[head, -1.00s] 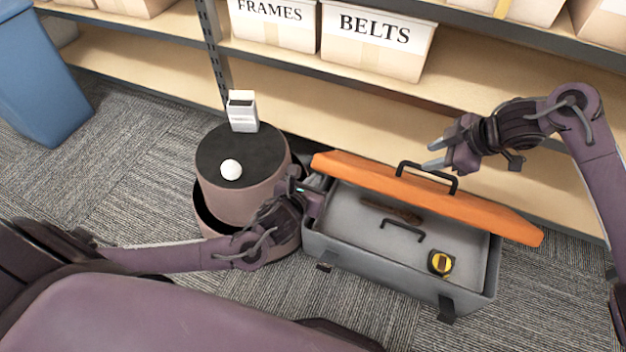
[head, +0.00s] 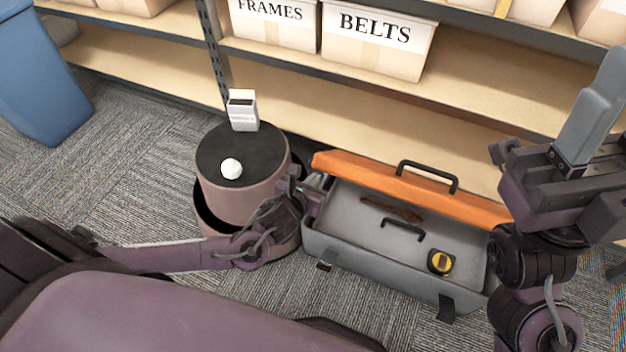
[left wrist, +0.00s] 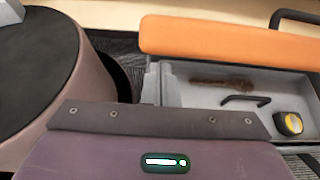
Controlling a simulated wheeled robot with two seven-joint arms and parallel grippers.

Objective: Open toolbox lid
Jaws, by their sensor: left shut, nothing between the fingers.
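The grey toolbox (head: 345,245) stands on the carpet. Its orange lid (head: 400,185) is open, tilted up along the shelf side, with a black handle (head: 428,172). The open box and lid also show in the left wrist view, the lid at the top (left wrist: 220,40). Inside lie a yellow-and-black tape measure (head: 440,262), a brown tool (head: 392,208) and a dark handle (head: 403,226). My left gripper (head: 316,184) is shut and empty at the box's left end; contact is unclear. My right gripper (head: 592,108) is raised at the right, covering the lid's right end.
A round brown stool-like drum (head: 245,195) with a dark top stands left of the toolbox, close to my left gripper. A white ball (head: 231,168) and a white-grey box (head: 242,110) are on it. Shelves with labelled bins (head: 375,45) stand behind. A blue bin (head: 40,85) is at far left.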

